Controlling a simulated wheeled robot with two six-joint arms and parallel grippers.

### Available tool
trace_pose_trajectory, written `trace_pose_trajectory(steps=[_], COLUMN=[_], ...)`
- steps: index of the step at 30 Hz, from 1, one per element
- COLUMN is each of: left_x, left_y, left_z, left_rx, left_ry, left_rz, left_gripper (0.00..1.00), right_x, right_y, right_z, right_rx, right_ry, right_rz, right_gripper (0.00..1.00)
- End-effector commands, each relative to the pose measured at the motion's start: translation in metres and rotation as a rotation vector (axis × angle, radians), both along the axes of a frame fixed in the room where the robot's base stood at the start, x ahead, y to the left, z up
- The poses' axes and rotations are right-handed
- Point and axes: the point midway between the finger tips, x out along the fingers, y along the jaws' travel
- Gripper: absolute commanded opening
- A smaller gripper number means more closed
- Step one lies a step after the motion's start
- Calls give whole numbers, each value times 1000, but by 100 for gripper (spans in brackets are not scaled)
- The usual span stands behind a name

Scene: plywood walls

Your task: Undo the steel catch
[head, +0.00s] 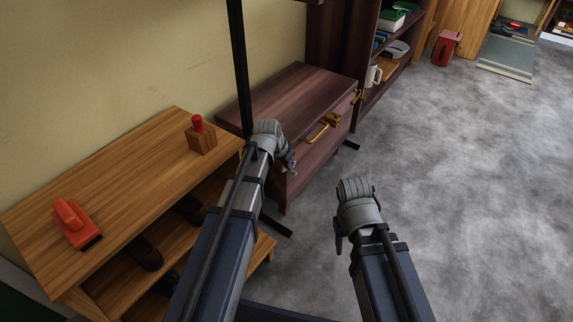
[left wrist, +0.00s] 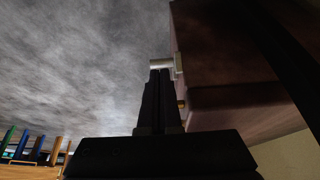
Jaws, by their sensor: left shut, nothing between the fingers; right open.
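A brown wooden chest (head: 290,90) stands against the wall in the head view. Its front carries a brass handle (head: 318,133) and brass fittings. In the left wrist view a pale metal piece, likely the steel catch (left wrist: 161,63), sticks out from the side of the chest (left wrist: 215,50). My left gripper (head: 291,168) is at the left part of the chest front. Its fingers (left wrist: 160,75) are shut and empty, tips right at the pale piece; I cannot tell whether they touch. My right gripper (head: 338,236) is open over the floor, its fingers mostly hidden by the wrist.
A wooden shelf bench (head: 120,180) at left holds a red-orange tool (head: 72,220) and a wooden block with a red knob (head: 200,138). A bookcase (head: 385,75) with a white mug (head: 373,76) stands beyond the chest. The grey floor (head: 470,190) at right is clear.

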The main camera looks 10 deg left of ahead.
Motion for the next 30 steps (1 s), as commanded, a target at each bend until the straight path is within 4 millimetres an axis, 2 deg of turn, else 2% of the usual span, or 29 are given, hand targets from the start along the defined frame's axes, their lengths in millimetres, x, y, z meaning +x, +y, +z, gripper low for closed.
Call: trace_pose_trajectory(steps=[1, 3, 9, 13, 18, 24, 26, 30], left_x=[-1, -2, -42, -61, -74, -74, -73, -69], left_y=[-1, -3, 12, 20, 26, 27, 26, 25], left_z=[14, 25, 54, 70, 79, 78, 78, 81], left_rx=[0, 0, 0, -1, 0, -9, -30, -138], left_ry=[0, 0, 0, 0, 0, 3, 8, 36], left_rz=[0, 0, 3, 3, 1, 20, 66, 304], left_gripper=[0, 0, 0, 0, 0, 0, 0, 0], right_x=[0, 0, 0, 0, 0, 0, 0, 0], right_y=[0, 0, 0, 0, 0, 0, 0, 0], right_z=[14, 25, 54, 70, 79, 78, 78, 79], right_rx=[0, 0, 0, 0, 0, 0, 0, 0], right_ry=[0, 1, 2, 2, 3, 3, 3, 3], right_rz=[1, 2, 10, 14, 17, 18, 18, 17], right_gripper=[50, 50, 50, 50, 50, 50, 50, 50])
